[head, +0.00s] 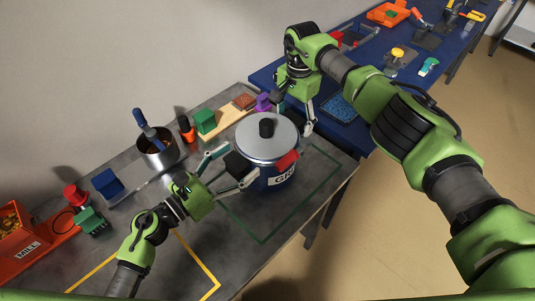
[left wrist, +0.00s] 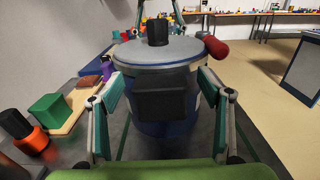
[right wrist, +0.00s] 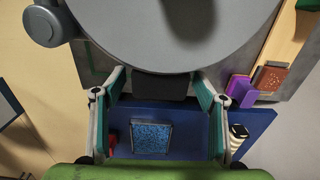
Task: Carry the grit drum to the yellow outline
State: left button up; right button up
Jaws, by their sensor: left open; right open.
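The grit drum (head: 258,184) is blue with a grey lid, a black knob and a partly hidden label. It stands upright on the grey bench at the green outline (head: 262,241). The yellow outline (head: 207,272) lies nearer the front left, partly behind my left arm. My left gripper (head: 240,163) is open at the drum's left side, its fingers either side of a black side handle (left wrist: 160,98). My right gripper (head: 293,116) is open at the drum's far side, its fingers either side of another black handle (right wrist: 160,86). I cannot tell whether any finger touches.
A red part (head: 287,161) sticks out from the drum's front. Behind stand a pot (head: 158,154), an orange-and-black item (head: 186,130) and a wooden board (head: 226,122) with blocks. A blue block (head: 107,183) and an orange bin (head: 20,238) lie left. A blue table (head: 375,85) adjoins at back right.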

pick_arm(q)
jog(key=shift+w+d, duration=0.1)
jog(key=shift+d, duration=0.1)
pick_arm(e)
jog(key=shift+f, duration=0.15)
pick_arm(q)
grip_shut()
pick_arm(e)
grip_shut()
pick_arm(q)
jog(key=shift+r, duration=0.1)
jog(key=shift+r, duration=0.1)
